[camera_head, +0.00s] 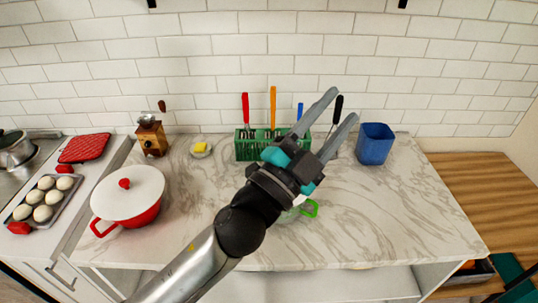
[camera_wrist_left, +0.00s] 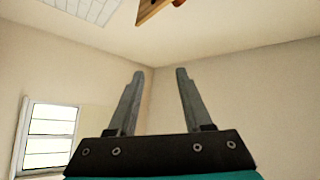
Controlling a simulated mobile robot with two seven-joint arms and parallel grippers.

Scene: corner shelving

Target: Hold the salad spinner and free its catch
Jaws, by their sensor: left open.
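My left gripper (camera_head: 341,107) reaches up over the counter in the camera_head view, its two grey fingers apart and empty. In the left wrist view the open fingers (camera_wrist_left: 160,76) point at bare wall and ceiling. A bright green part (camera_head: 310,208) shows on the counter just behind my left wrist, with a pale piece beside it. My arm hides most of that object, so I cannot tell whether it is the salad spinner. No catch can be made out. My right gripper does not show.
On the marble counter (camera_head: 390,225) stand a red pot with white lid (camera_head: 128,192), a wooden grinder (camera_head: 152,137), a butter dish (camera_head: 201,150), a green utensil rack (camera_head: 250,150) and a blue bin (camera_head: 375,145). The counter's right front is clear.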

